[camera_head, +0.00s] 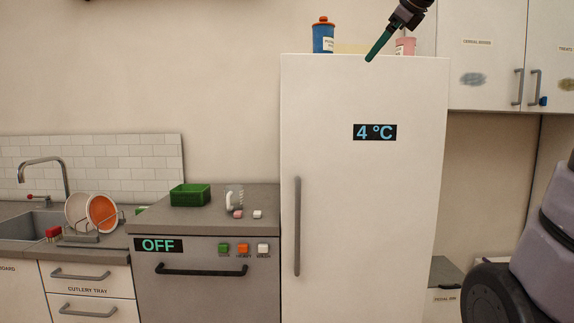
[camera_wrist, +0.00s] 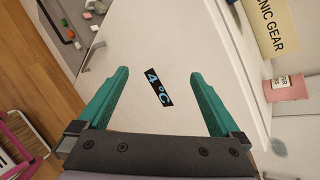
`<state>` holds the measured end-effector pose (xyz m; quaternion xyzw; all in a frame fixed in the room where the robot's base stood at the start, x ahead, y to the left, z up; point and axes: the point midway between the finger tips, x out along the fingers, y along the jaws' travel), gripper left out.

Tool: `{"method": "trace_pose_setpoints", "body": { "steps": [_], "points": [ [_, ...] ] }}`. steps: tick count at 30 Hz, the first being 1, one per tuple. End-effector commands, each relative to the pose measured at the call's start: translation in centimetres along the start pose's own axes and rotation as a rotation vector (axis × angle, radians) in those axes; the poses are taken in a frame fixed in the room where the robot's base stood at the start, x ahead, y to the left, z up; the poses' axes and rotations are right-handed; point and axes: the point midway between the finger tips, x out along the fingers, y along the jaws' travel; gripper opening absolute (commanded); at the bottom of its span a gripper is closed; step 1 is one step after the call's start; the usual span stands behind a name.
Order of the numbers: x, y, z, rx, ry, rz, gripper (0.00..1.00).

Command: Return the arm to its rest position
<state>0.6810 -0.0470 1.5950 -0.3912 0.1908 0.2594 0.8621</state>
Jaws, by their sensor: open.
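My gripper (camera_head: 380,46) shows at the top of the head view, in front of the upper part of the white fridge (camera_head: 350,200). In the wrist view its two green fingers stand wide apart, and my gripper (camera_wrist: 160,77) is open with nothing between them. The fridge front with its "4 °C" display (camera_wrist: 158,87) lies beyond the fingers. Part of my arm shows at the right edge of the head view; the links between it and the gripper are out of view.
A blue bottle (camera_head: 323,37) and a pink container (camera_head: 405,46) stand on the fridge. Wall cupboards (camera_head: 487,50) hang at right. A pink frame (camera_wrist: 18,145) stands on the wooden floor.

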Motion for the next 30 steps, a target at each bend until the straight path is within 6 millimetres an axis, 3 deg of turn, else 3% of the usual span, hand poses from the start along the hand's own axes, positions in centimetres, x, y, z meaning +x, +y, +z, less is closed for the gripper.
{"method": "trace_pose_setpoints", "body": {
  "steps": [5, 12, 15, 18, 21, 30],
  "points": [
    [-1.0, 7.6, -5.0, -0.447, 0.07, 0.081, 1.0],
    [-2.2, 19.8, -13.9, -1.191, 0.097, 0.27, 1.0],
    [-2.6, 23.6, -16.9, -1.422, 0.078, 0.341, 1.0],
    [-2.8, 26.1, -18.9, -1.576, 0.057, 0.391, 1.0],
    [-2.9, 27.2, -19.9, -1.657, 0.045, 0.416, 1.0],
    [-2.8, 27.5, -20.2, -1.679, 0.04, 0.423, 1.0]
  ]
}}
